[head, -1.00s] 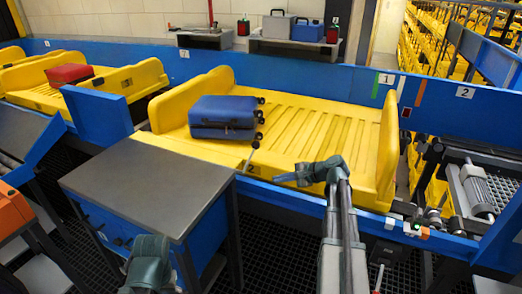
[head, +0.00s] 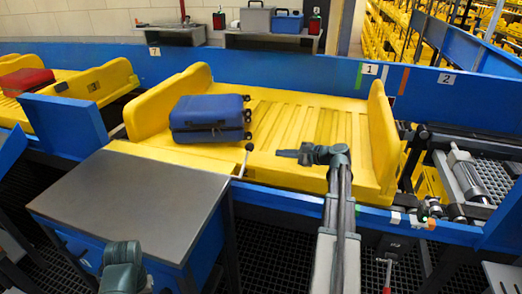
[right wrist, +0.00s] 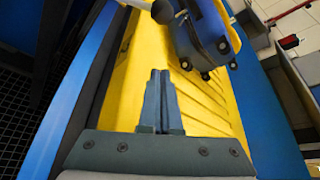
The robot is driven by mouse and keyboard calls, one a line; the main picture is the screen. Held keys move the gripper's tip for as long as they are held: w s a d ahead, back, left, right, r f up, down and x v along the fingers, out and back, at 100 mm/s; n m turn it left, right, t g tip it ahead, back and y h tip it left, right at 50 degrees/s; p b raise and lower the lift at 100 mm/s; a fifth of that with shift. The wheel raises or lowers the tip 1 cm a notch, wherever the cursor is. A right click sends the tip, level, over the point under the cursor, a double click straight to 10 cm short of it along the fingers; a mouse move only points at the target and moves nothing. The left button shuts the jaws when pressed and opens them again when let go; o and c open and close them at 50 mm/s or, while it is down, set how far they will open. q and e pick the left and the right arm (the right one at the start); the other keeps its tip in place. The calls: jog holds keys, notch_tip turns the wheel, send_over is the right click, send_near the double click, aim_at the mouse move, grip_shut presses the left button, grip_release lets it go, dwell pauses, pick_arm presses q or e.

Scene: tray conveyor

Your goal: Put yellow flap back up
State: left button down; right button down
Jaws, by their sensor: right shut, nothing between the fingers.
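The yellow tray (head: 381,140) in the middle of the conveyor has raised walls at its left and right ends. Its long front side (head: 175,152) lies low, with no upright panel seen there; the right part is partly hidden by my arm. A dark blue suitcase (head: 208,112) lies in the tray's left part. A lever with a dark knob (head: 247,147) stands at the front edge. My right gripper (head: 279,153) is shut and empty, pointing left over the tray's front part, right of the knob. Its closed fingers (right wrist: 158,75) show against yellow in the right wrist view.
A grey-topped blue cabinet (head: 130,195) stands in front of the tray's left part. A blue rail (head: 285,198) runs along the conveyor front. Another yellow tray (head: 97,87) with a red suitcase (head: 27,80) is at the left. Rollers (head: 465,175) are at the right.

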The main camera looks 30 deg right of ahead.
jog(key=b+x, duration=0.3)
jog(key=x, duration=0.6)
jog(key=shift+w+f, duration=0.25)
jog(key=shift+w, duration=0.05)
jog(key=a+r+p, duration=0.1)
jog(key=s+a+r+p, duration=0.1)
jog(key=shift+r, duration=0.4)
jog(key=shift+s+a+r+p, duration=0.1)
jog(key=shift+a+r+p, duration=0.15)
jog(key=shift+p, duration=0.25)
jog(key=shift+s+a+r, duration=0.1)
jog(key=shift+a+r, duration=0.05)
jog(key=shift+r, duration=0.25)
